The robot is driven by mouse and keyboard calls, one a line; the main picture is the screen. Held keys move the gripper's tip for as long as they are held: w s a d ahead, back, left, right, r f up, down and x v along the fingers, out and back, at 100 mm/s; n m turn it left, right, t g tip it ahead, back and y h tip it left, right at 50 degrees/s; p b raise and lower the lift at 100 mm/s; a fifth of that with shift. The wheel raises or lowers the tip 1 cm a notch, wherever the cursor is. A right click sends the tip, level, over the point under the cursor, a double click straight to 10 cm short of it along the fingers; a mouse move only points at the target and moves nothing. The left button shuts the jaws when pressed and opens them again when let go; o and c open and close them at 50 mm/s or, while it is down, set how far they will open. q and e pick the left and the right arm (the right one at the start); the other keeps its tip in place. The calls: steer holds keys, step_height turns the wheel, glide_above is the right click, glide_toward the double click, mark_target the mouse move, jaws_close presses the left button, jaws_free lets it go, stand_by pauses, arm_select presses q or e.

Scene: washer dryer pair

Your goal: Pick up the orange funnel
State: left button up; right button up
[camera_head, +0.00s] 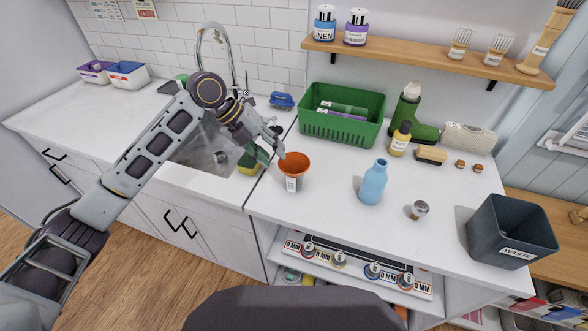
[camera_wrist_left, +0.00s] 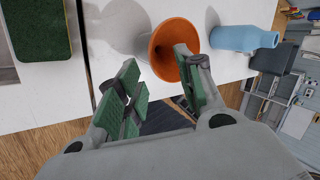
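The orange funnel (camera_head: 295,164) is wide side up on the white worktop, with a pale label below its rim at the front. In the head view my left gripper (camera_head: 271,147) is just left of and behind it. In the left wrist view the funnel's orange rim (camera_wrist_left: 162,48) is just beyond the fingertips. My left gripper (camera_wrist_left: 158,75) is open there with green pads apart, and one finger overlaps the funnel's mouth in the picture. Whether that finger touches it I cannot tell. My right gripper is not in view.
A blue bottle (camera_head: 373,183) and small metal knob (camera_head: 419,210) stand right of the funnel. A green basket (camera_head: 342,114) is behind. A sponge (camera_head: 249,163) lies at the sink edge left. A dark waste bin (camera_head: 512,232) stands far right.

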mark_target(281, 164)
arm_select(q)
steer(key=x, duration=0.5)
steer(key=shift+w+a+f+p, duration=0.1)
steer(key=shift+w+f+p, duration=0.1)
steer(key=shift+p, duration=0.2)
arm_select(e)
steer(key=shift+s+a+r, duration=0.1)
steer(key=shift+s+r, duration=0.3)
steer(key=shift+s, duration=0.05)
arm_select(q)
jaws_close()
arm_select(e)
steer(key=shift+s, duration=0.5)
